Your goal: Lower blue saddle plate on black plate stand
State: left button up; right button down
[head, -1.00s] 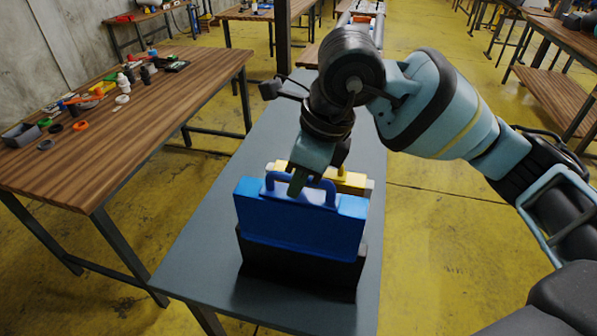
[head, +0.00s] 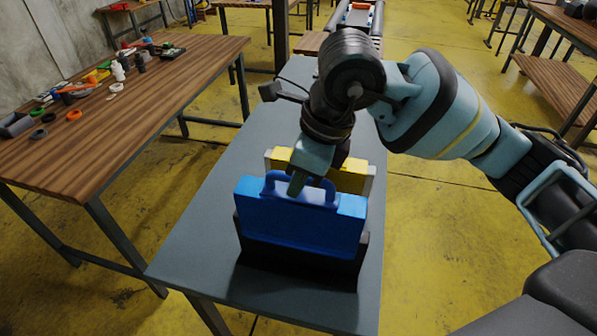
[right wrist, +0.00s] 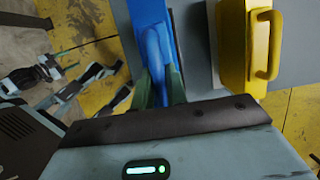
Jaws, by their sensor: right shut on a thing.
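The blue saddle plate (head: 300,220) stands upright at the middle of the grey table in the head view. The black plate stand (head: 298,266) is directly under it, and its side edges show beside the plate's lower part. Whether the plate's bottom rests in the stand is hidden. My right gripper (head: 297,186) is shut on the handle on the plate's top edge. In the right wrist view its green fingers (right wrist: 159,85) lie on both sides of the blue handle (right wrist: 155,50). My left gripper is not in view.
A yellow plate with a handle (head: 345,178) stands in a light holder close behind the blue one. The grey table (head: 200,240) is clear on the left. A wooden table (head: 130,130) with small parts stands further left.

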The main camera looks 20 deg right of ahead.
aim_at(299, 197)
jog(key=shift+f+b, duration=0.95)
jog(key=shift+f, duration=0.9)
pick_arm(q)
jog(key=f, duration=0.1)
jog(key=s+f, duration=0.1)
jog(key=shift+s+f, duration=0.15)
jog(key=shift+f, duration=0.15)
pick_arm(e)
jog(key=shift+f, duration=0.3)
pick_arm(q)
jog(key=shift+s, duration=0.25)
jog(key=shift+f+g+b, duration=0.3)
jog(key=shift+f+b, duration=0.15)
jog(key=shift+b, duration=0.1)
pick_arm(e)
jog(key=shift+f, duration=0.7)
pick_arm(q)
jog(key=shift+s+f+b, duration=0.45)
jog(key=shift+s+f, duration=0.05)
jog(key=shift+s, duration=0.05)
pick_arm(e)
jog(key=shift+f, duration=0.75)
jog(key=c, duration=1.4)
grip_release()
jog(key=shift+o, duration=0.4)
